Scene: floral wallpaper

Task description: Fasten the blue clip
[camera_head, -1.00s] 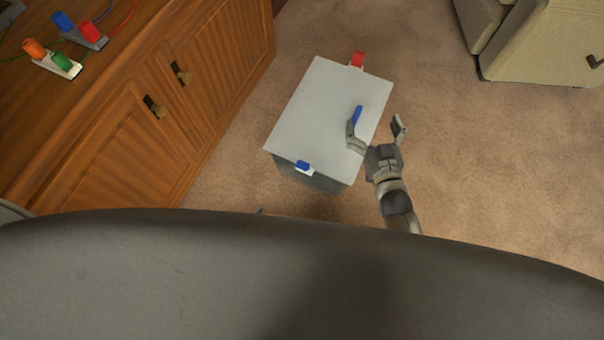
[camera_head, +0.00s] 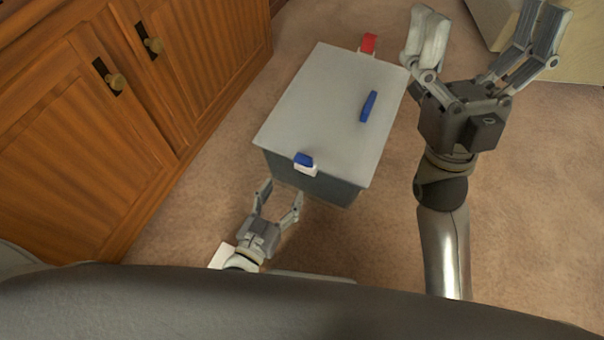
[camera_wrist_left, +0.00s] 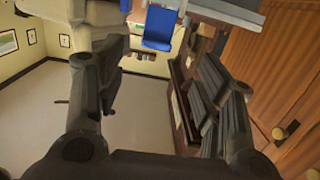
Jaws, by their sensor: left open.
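The blue clip (camera_head: 304,160) sits on the front edge of a grey box (camera_head: 290,177), above a white base (camera_head: 305,171). It also shows in the left wrist view (camera_wrist_left: 159,28), ahead between the fingers. I cannot tell whether it is latched. My left gripper (camera_head: 281,190) is open and empty, low in front of the box and just short of the clip. My right gripper (camera_head: 488,35) is open and empty, raised right of the box. The pale lid (camera_head: 315,100) lies on the box and bears a blue handle (camera_head: 368,106).
A red clip (camera_head: 369,43) stands up at the box's back edge. A wooden cabinet (camera_head: 80,130) with knobs is on the left. Pale furniture (camera_head: 580,50) stands at the far right. Carpet (camera_head: 540,200) is clear on the right.

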